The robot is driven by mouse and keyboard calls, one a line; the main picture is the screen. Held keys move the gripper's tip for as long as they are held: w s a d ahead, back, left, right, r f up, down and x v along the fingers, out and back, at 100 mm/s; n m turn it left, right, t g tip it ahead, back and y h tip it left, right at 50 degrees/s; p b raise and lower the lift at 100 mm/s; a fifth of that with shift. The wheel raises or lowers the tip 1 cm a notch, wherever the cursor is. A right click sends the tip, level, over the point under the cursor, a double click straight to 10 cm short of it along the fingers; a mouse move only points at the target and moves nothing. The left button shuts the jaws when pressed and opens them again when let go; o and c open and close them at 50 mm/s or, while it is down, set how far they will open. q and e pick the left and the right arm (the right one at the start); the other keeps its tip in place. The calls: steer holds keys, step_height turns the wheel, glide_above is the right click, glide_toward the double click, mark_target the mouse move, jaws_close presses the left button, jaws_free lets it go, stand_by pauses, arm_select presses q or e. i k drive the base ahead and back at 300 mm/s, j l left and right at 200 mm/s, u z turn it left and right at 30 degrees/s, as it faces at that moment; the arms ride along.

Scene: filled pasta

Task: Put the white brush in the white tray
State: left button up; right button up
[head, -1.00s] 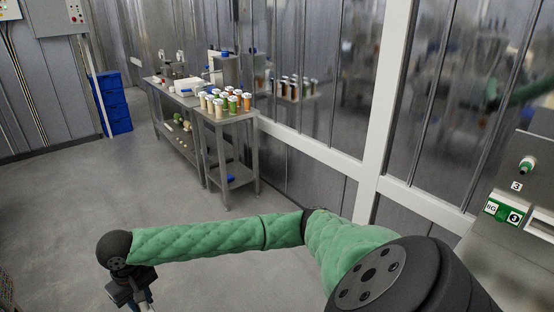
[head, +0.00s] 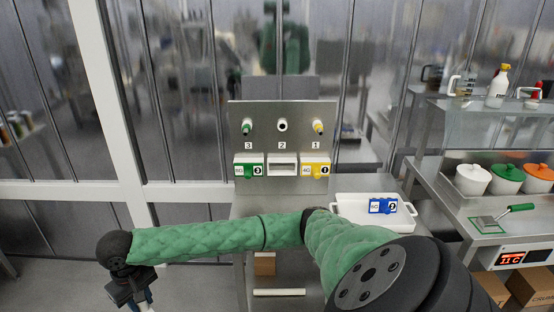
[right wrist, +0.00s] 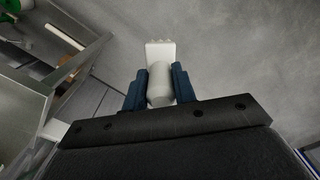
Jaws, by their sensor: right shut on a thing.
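The white brush (right wrist: 160,88) is held between the blue fingers of my right gripper (right wrist: 161,75) in the right wrist view. Its toothed white end sticks out past the fingertips over a grey floor. In the head view my right gripper (head: 135,292) hangs at the lower left, with a bit of white at its tip cut off by the bottom edge. The white tray (head: 350,208) sits right of centre on the steel counter, its front partly hidden by my right arm. A blue block marked 2 (head: 382,206) is in or on it. My left gripper is not in view.
A steel panel (head: 290,120) with numbered nozzles stands behind the counter, holding green (head: 248,170) and yellow (head: 315,170) blocks. A steel table with lidded pots (head: 472,180) and a green-handled scraper (head: 515,208) is at right. Cardboard boxes (head: 528,283) stand below it.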

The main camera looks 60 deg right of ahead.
mark_target(373, 220)
steer(key=z, duration=0.4)
steer(key=l+z, duration=0.1)
steer(key=z, duration=0.75)
steer(key=i+z, duration=0.1)
steer(key=z, duration=0.35)
steer(key=i+l+z, duration=0.1)
steer(key=i+l, duration=0.25)
steer(key=i+l+z, duration=0.1)
steer(key=i+l, duration=0.2)
steer(key=i, duration=0.2)
